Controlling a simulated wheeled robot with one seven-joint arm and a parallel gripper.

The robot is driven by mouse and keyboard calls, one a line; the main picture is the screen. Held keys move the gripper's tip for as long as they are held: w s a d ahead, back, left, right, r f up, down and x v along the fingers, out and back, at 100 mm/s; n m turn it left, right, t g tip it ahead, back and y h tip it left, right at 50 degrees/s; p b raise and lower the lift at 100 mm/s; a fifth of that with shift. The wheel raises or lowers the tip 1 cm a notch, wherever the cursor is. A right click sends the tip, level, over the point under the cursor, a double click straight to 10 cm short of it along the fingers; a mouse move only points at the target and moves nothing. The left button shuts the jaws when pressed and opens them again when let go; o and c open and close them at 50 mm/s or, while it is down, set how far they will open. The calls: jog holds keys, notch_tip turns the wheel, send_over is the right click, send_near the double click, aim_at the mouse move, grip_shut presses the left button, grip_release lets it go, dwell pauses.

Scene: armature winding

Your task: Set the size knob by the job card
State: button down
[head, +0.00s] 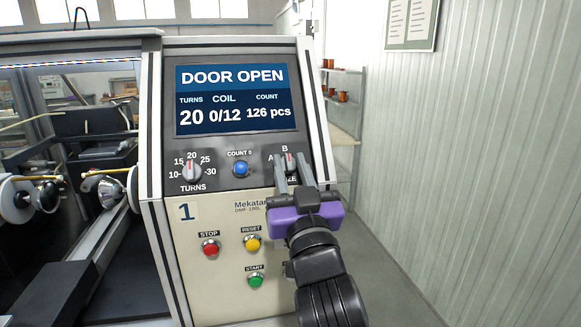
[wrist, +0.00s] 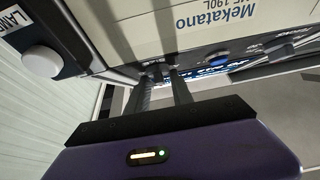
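The size knob (head: 290,165) sits at the right of the control panel under the letter B, with A at its left. Its label is partly covered, only "ZE" showing. My gripper (head: 291,163) reaches up to it from below, one finger on each side. The fingers hide much of the knob, so its pointer setting is hard to read. In the wrist view my gripper (wrist: 160,72) has its two fingers a small gap apart at the panel. Whether they touch the knob cannot be told. No sheet can be identified as the job card.
The screen (head: 234,98) reads DOOR OPEN, turns 20, coil 0/12, count 126 pcs. The turns knob (head: 191,171) and blue count button (head: 241,169) are left of my gripper. Red (head: 210,248), yellow (head: 252,243) and green (head: 255,280) buttons sit below. A board with sheets (head: 411,22) hangs on the wall.

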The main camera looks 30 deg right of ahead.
jog(key=shift+d+n+y+p, duration=0.1)
jog(key=shift+n+y+p, duration=0.2)
jog(key=shift+n+y, duration=0.3)
jog(key=shift+s+d+n+y, duration=0.1)
jog(key=shift+d+n+y, duration=0.05)
jog(key=shift+n+y, duration=1)
jog(key=n+y, duration=0.3)
jog(key=shift+f+b, duration=0.1)
jog(key=shift+b, duration=0.3)
jog(key=n+g+y+b, duration=0.1)
jog(key=n+y+b, duration=0.1)
jog(key=n, duration=0.1)
jog(key=n+y+b, duration=0.3)
jog(key=shift+d+f+g, duration=0.1)
jog(key=shift+d+g, duration=0.1)
jog(key=shift+g, duration=0.2)
jog(key=shift+r+n+g+y+b, duration=0.15)
jog(key=shift+n+g+y+b, duration=0.95)
jog(key=shift+n, duration=0.4)
jog(key=shift+r+n+g+y+b, duration=0.15)
jog(key=shift+n+g+y+b, duration=0.9)
jog(key=shift+n, duration=0.4)
jog(key=shift+g, duration=0.25)
jog(key=c, duration=1.5)
grip_release()
jog(key=shift+r, duration=0.1)
